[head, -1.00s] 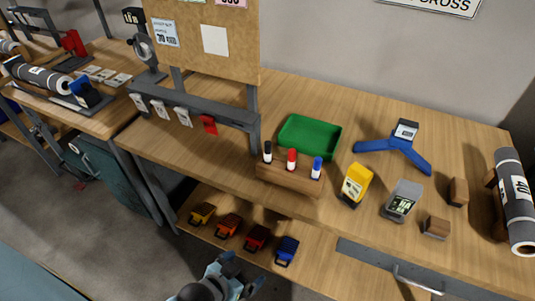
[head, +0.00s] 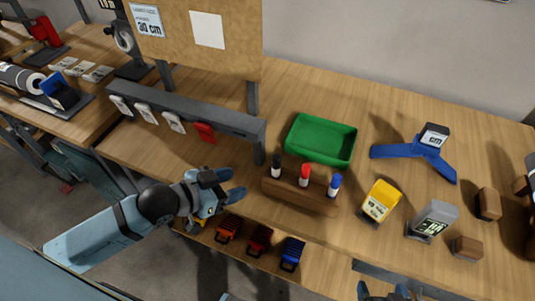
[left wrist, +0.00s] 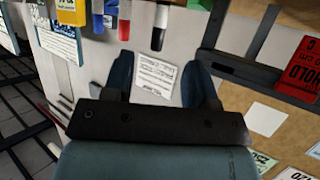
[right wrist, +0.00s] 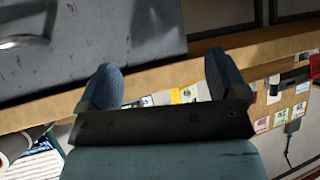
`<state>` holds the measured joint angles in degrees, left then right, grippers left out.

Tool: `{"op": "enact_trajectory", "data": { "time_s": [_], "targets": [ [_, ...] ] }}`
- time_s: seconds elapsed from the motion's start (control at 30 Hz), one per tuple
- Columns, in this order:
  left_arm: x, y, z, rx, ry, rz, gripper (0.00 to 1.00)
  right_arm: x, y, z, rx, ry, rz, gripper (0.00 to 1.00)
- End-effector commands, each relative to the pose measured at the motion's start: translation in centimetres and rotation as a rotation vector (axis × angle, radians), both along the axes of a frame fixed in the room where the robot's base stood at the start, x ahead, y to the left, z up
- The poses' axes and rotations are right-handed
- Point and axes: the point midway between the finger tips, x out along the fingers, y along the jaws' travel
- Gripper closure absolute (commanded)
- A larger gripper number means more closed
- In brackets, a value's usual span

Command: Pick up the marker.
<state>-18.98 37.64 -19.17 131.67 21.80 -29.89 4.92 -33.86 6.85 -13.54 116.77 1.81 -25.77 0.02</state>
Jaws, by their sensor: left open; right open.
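Three markers stand upright in a wooden holder (head: 292,197) on the bench: a black-capped one (head: 276,167), a red-capped one (head: 304,176) and a blue-capped one (head: 334,186). My left gripper (head: 233,184) is open and empty, left of the holder and apart from it. In the left wrist view, the black (left wrist: 158,38), red (left wrist: 125,22) and blue (left wrist: 97,20) markers show near the top, beyond the open fingers (left wrist: 160,78). My right gripper (head: 383,292) is at the bottom edge of the head view. The right wrist view shows its fingers (right wrist: 160,75) apart and empty.
A green tray (head: 322,140) lies behind the holder. A yellow device (head: 381,201), a grey device (head: 433,219) and a blue stand (head: 420,150) are to the right. A grey rail (head: 185,118) with tags stands left. Several coloured items sit on the lower shelf (head: 325,268).

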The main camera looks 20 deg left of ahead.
Motion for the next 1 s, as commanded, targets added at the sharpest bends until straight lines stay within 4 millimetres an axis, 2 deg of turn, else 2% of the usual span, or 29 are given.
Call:
{"op": "enact_trajectory", "data": {
  "time_s": [0.17, 0.37, 0.53, 0.77, 1.0],
  "targets": [
    [0.7, -0.4, 0.3, 0.000, -0.003, -0.015, 0.47, -0.8, -0.1, -0.7, -0.002, 0.017, -0.001, 0.09],
    [3.6, -2.5, -1.1, -0.002, -0.004, -0.014, 0.47, -1.5, -0.5, -1.4, -0.011, 0.034, 0.003, 0.09],
    [5.7, -4.0, -2.2, 0.000, -0.003, -0.014, 0.47, -1.3, -0.6, -1.4, -0.012, 0.030, 0.001, 0.09],
    [7.0, -4.9, -2.8, 0.001, -0.002, -0.015, 0.47, -0.9, -0.5, -1.1, -0.009, 0.023, 0.000, 0.09],
    [9.8, -6.8, -3.9, -0.001, -0.002, -0.014, 0.47, -0.9, -0.2, -1.1, -0.004, 0.022, 0.000, 0.09]
  ]
}}
